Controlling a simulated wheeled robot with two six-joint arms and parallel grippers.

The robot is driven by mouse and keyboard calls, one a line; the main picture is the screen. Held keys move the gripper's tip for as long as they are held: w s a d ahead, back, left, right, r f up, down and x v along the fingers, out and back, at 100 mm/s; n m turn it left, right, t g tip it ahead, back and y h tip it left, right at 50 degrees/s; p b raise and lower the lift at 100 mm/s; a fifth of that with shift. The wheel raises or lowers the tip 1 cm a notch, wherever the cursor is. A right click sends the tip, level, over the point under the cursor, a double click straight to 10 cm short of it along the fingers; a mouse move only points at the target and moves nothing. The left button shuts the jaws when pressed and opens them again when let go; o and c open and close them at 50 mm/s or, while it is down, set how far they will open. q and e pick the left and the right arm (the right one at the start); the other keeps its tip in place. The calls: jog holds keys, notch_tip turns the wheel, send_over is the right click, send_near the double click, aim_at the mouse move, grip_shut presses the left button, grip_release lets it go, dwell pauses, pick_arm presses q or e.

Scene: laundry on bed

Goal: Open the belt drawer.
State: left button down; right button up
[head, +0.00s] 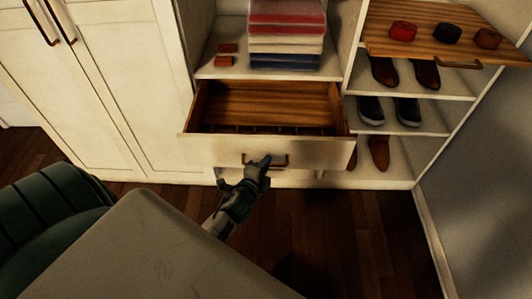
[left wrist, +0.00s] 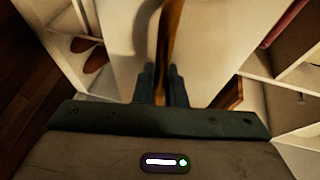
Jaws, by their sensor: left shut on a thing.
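The drawer (head: 215,147) in the white wardrobe is pulled out, and its wooden inside shows, with a row of small dividers along the bottom. No belts can be made out in it. A brown bar handle (head: 286,161) is on its white front. My left gripper (head: 258,163) is at the handle and shut on it. In the left wrist view the handle (left wrist: 171,25) runs between the two dark fingers (left wrist: 161,85), in front of the pale drawer front (left wrist: 215,40). My right gripper is not in view.
Folded clothes (head: 288,35) lie on the shelf above the drawer, beside small red boxes (head: 226,55). At right, a wooden tray (head: 430,48) with rolled belts (head: 447,34) juts out above shoe shelves (head: 440,127). Dark floor (head: 350,230) is clear in front.

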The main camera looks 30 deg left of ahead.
pick_arm(q)
jog(key=shift+s+d, duration=0.4)
jog(key=shift+s, duration=0.2)
jog(key=shift+s+d, duration=0.35)
jog(key=shift+s, duration=0.2)
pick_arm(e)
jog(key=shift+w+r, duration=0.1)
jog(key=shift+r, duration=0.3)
pick_arm(q)
jog(key=c, duration=1.5)
grip_release()
jog(key=shift+s, duration=0.1)
